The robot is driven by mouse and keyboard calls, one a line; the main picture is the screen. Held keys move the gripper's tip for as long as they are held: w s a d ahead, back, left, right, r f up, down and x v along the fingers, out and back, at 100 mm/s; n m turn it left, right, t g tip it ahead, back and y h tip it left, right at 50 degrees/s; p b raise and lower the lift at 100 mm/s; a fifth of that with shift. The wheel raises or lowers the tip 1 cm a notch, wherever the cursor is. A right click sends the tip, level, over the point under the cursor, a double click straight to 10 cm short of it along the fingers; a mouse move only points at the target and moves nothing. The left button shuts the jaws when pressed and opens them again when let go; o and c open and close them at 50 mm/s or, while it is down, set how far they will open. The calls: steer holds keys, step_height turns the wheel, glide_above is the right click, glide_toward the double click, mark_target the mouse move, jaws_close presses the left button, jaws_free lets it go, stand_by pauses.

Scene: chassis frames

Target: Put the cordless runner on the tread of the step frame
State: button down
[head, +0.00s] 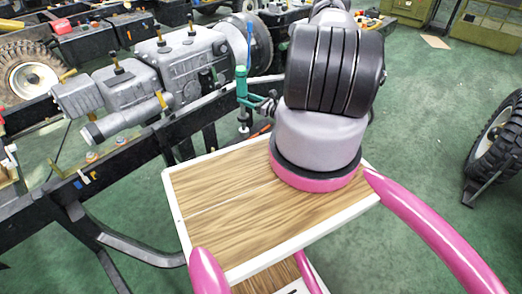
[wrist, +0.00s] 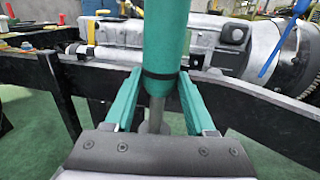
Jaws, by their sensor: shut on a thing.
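In the wrist view the runner (wrist: 166,40) shows a teal body, a black band and a grey shaft between the two teal fingers (wrist: 160,88). The palm hides its lower end there. A black bent bracket (head: 135,248) hangs off the rail at lower left; I cannot tell whether it belongs to the step frame. I cannot make out a tread for certain.
A grey gearbox (head: 160,72) with several levers lies along the black chassis rail (head: 110,165). A big tyre (head: 496,135) stands at right. The green floor (head: 430,125) between is clear. The wood-topped deck with pink tubes appears to be mine.

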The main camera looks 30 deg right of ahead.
mark_target(246, 120)
steer(key=shift+n+g+y, duration=0.5)
steer(key=shift+n+y, duration=0.3)
steer(key=shift+y, duration=0.1)
steer(key=s+f, duration=0.1)
steer(key=f, duration=0.2)
steer(key=s+d+f, duration=0.1)
steer(key=s+f, duration=0.1)
steer(key=f, duration=0.2)
steer(key=s+f, duration=0.2)
steer(key=f, duration=0.2)
steer(key=shift+d+f, duration=0.15)
steer(key=shift+d, duration=0.2)
steer(key=shift+f, duration=2.65)
steer(key=shift+c, duration=1.2)
jaws_free()
